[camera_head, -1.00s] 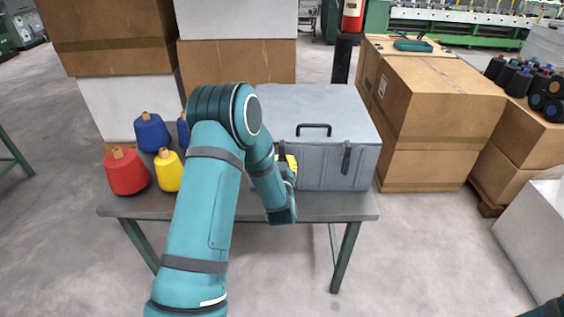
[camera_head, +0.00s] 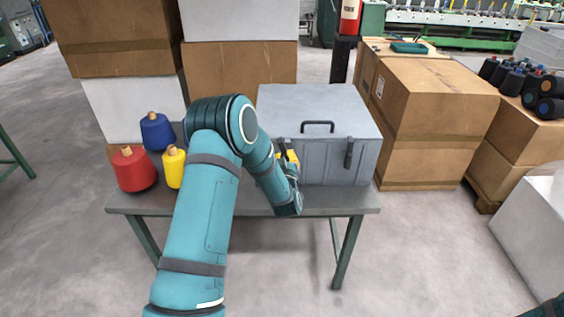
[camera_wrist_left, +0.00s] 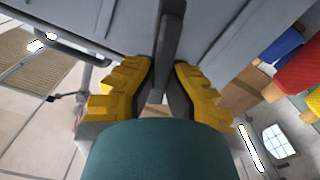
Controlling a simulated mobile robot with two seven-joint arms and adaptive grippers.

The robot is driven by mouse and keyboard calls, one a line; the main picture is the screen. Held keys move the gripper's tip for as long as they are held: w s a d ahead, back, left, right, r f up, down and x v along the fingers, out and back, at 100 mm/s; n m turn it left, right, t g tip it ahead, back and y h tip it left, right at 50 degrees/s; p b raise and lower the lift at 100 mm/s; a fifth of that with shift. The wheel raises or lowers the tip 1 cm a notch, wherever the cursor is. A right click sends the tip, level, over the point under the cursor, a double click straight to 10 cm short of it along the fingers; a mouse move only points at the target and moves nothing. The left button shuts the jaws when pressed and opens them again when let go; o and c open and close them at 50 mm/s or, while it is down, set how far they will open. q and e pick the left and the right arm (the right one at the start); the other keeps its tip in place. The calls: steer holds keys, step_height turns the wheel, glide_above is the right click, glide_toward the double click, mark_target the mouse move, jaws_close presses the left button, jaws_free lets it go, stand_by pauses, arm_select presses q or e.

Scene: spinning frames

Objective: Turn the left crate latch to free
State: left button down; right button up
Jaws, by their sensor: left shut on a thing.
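The grey crate (camera_head: 320,103) stands on a table, lid closed, with a black handle on the lid. Its right latch (camera_head: 349,154) hangs almost upright on the front face. In the left wrist view the left latch (camera_wrist_left: 170,42) is a dark bar running between the yellow fingers. My left gripper (camera_head: 288,160) is at the left part of the crate's front; in the wrist view its fingers (camera_wrist_left: 161,84) are shut on that bar. My right gripper is out of view.
The table (camera_head: 325,200) has a narrow free strip before the crate. Red (camera_head: 134,171), yellow (camera_head: 173,168) and blue (camera_head: 157,132) yarn cones stand at its left. Cardboard boxes (camera_head: 435,110) stand right of the crate; more are stacked behind.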

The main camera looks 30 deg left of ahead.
arm_select(q)
steer(key=n, duration=0.3)
steer(key=shift+a, duration=0.35)
steer(key=shift+s+a+f+n, duration=0.15)
steer(key=shift+f+n, duration=0.1)
steer(key=shift+n, duration=1.6)
steer(key=shift+a+f+n, duration=0.15)
steer(key=shift+f+n, duration=0.15)
steer(key=shift+n, duration=1.5)
steer(key=shift+s+a+f+n, duration=0.15)
steer(key=shift+f+n, duration=0.1)
steer(key=shift+n, duration=1.6)
steer(key=c, duration=1)
jaws_free()
steer(key=shift+w+f, duration=0.1)
steer(key=shift+f, duration=0.05)
steer(key=shift+d+f, duration=0.1)
